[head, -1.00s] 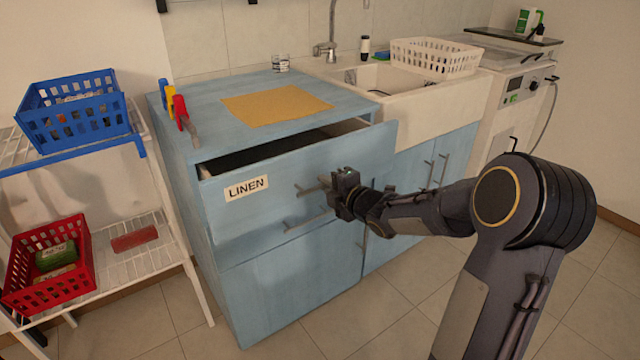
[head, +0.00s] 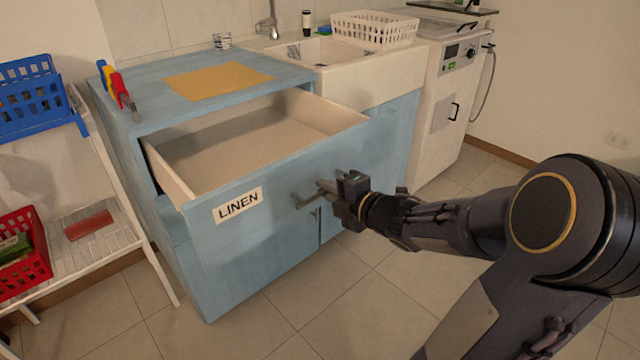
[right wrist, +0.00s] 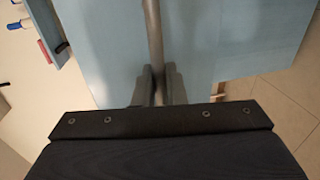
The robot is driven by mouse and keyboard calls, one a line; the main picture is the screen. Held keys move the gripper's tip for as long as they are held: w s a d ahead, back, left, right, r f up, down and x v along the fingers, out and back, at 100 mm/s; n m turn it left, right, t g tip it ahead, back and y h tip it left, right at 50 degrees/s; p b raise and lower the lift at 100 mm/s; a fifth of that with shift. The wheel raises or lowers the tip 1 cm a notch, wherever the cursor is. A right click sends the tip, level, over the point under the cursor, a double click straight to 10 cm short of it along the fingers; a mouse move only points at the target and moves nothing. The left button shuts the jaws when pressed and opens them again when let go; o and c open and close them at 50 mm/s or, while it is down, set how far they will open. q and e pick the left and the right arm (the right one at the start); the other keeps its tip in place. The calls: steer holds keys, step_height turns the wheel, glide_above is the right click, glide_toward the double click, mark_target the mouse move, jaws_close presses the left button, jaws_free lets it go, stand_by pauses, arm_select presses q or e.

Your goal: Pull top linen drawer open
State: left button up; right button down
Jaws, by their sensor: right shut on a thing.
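The top drawer (head: 285,200) has a blue front with a white LINEN label (head: 237,206). It stands well out of the blue cabinet, and its inside looks empty. Its bar handle (head: 306,199) is on the right part of the front. My right gripper (head: 328,188) is at the handle and shut on it. In the right wrist view the two fingers (right wrist: 158,88) close around the grey handle bar (right wrist: 153,35), with the blue drawer front behind. The fingertips are small in the head view. My left gripper is not in view.
A yellow cloth (head: 217,80) lies on the cabinet top, with several coloured-handled tools (head: 118,90) at its left edge. A white shelf rack (head: 105,240) with a blue basket (head: 38,100) and a red basket (head: 22,255) stands at left. The floor ahead of the drawer is clear.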

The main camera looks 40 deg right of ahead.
steer(key=c, duration=1.7)
jaws_free()
steer(key=p+v, duration=0.2)
steer(key=v, duration=0.6)
steer(key=shift+w, duration=0.1)
